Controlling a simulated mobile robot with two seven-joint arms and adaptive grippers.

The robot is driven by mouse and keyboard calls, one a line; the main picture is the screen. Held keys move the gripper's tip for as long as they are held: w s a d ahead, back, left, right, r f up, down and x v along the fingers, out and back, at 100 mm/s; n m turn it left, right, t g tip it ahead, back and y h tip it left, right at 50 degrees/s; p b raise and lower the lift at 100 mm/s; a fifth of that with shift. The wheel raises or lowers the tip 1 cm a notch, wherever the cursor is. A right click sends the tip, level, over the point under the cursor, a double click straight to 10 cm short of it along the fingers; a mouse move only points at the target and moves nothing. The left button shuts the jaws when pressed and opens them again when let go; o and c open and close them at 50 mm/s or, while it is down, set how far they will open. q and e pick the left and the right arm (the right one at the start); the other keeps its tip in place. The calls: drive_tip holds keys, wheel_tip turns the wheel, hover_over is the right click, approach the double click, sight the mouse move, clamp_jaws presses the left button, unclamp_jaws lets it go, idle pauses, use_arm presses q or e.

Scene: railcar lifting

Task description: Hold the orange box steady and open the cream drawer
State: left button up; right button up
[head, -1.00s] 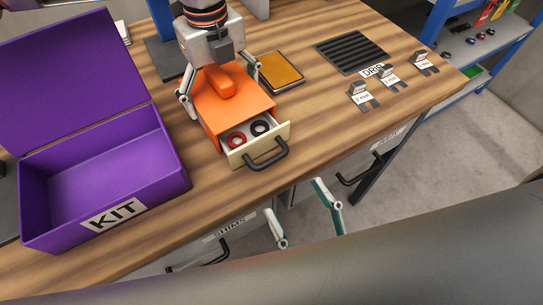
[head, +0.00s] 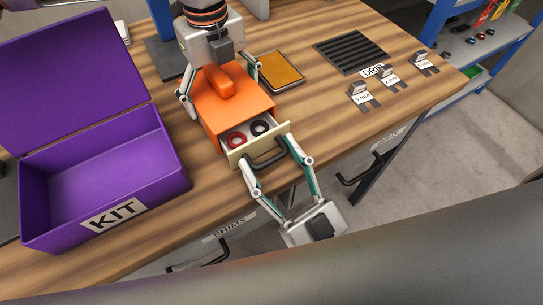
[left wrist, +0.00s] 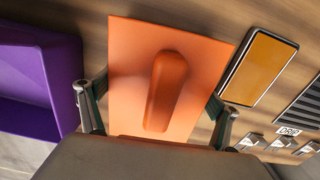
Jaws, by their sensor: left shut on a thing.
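The orange box (head: 237,109) with a raised knob on top stands on the wooden bench. My left gripper (head: 221,107) is shut on it from the far side, one finger on each side. The left wrist view shows the box (left wrist: 130,95) between the fingers. The cream drawer (head: 236,155) is partly pulled out of the front of the box; a red ring (head: 236,140) and a black ring (head: 260,128) lie inside. My right gripper (head: 267,152) is open at the drawer front, its fingertips apart at either end of the dark drawer handle (head: 268,159).
An open purple KIT box (head: 100,180) stands on the left, close to the orange box. An orange-topped tray (head: 281,71), a dark DRIP grate (head: 352,52) and labelled gauge pieces (head: 361,96) lie to the right. Under-bench drawers have protruding handles (head: 357,178).

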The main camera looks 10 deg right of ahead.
drive_tip(key=c, duration=0.7)
drive_tip(key=s+d, duration=0.3)
drive_tip(key=s, duration=0.5)
drive_tip(key=shift+s, duration=0.25)
drive_tip(key=o, duration=1.3)
drive_tip(key=shift+d, duration=0.1)
drive_tip(key=v, duration=1.2)
